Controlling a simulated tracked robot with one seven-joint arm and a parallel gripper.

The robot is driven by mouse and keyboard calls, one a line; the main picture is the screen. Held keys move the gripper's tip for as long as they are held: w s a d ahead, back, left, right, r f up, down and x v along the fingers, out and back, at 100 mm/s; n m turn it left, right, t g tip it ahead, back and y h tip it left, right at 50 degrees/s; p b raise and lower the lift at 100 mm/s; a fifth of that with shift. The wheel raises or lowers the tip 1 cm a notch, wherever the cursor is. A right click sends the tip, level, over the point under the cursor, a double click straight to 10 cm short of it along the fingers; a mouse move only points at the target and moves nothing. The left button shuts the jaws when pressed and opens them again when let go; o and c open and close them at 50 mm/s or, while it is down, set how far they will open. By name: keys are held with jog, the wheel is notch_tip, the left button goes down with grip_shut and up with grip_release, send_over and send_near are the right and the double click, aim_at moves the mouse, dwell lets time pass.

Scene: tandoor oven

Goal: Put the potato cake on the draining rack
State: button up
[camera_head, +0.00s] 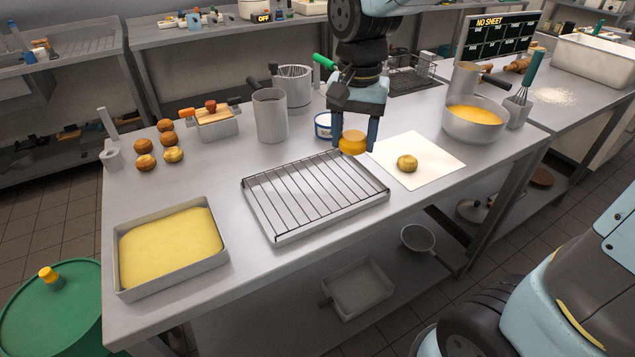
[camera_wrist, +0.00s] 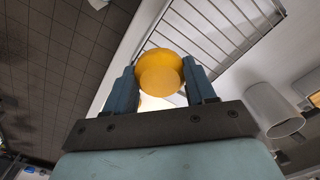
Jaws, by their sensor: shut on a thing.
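My gripper (camera_head: 354,140) is shut on a round golden-yellow potato cake (camera_head: 352,144), held above the table beside the right back corner of the draining rack. In the wrist view the cake (camera_wrist: 160,72) sits between the two blue fingers. The draining rack (camera_head: 290,234), a wire grid over a shallow metal tray, lies on the steel table. It also shows at the top of the wrist view (camera_wrist: 222,30). No cake lies on the rack. A second potato cake (camera_head: 407,163) lies on a white sheet (camera_head: 440,158) to the right of the gripper.
A tray of yellow batter (camera_head: 172,247) stands at the front left. Several browned round pieces (camera_head: 143,146) lie at the back left. Metal pots (camera_head: 270,115) and a white-and-blue tub (camera_head: 323,126) stand behind the rack. A bowl of orange mixture (camera_head: 473,118) is at the right.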

jog(key=shift+s+d+f, duration=0.1)
jog(key=shift+s+d, duration=0.05)
jog(key=shift+d, duration=0.2)
jog(key=w+a+f, duration=0.2)
jog(key=a+f, duration=0.2)
jog(key=a, duration=0.5)
send_over(291, 191)
jog(key=f, duration=0.5)
jog(key=shift+s+d+f, duration=0.1)
jog(key=shift+d+f, duration=0.05)
jog(key=shift+d, duration=0.1)
jog(key=shift+a+f, duration=0.15)
jog(key=shift+f, duration=0.75)
jog(key=shift+a+f, duration=0.1)
jog(key=shift+f, duration=0.8)
jog(key=o, duration=1)
jog(key=shift+o, duration=0.2)
